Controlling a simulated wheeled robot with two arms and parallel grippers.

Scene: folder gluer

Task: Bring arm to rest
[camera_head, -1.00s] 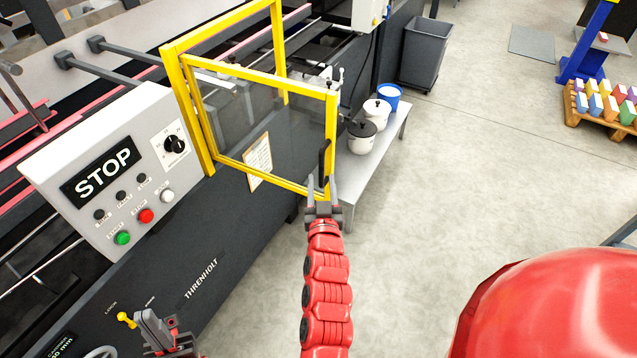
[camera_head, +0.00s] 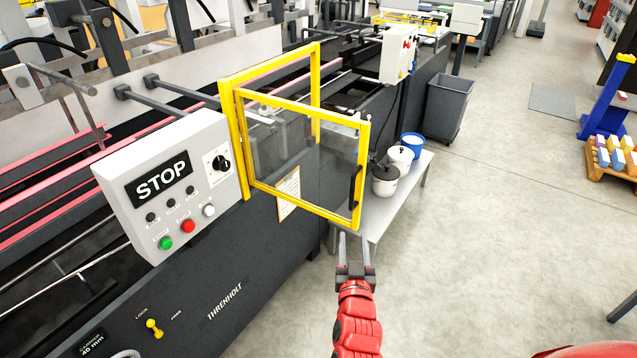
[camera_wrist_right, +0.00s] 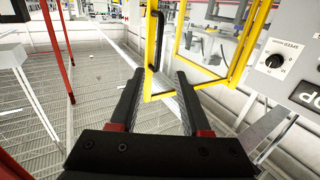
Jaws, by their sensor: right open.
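My right gripper (camera_head: 355,248) is open and empty in the head view. It is in front of and below the free edge of a yellow-framed clear guard door (camera_head: 362,150), which stands swung open from the machine. The door's black handle (camera_head: 355,186) is just above the fingertips in the head view, with nothing held. In the right wrist view the two fingers (camera_wrist_right: 160,90) are spread apart, and the handle (camera_wrist_right: 154,42) and yellow frame (camera_wrist_right: 233,65) show beyond them. My left gripper is not in view.
The grey control box (camera_head: 172,185) with a STOP sign is left of the door. A low metal bench (camera_head: 378,215) with white pots (camera_head: 385,180) and a blue-rimmed one stands behind the door. A dark bin (camera_head: 450,105) is further back.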

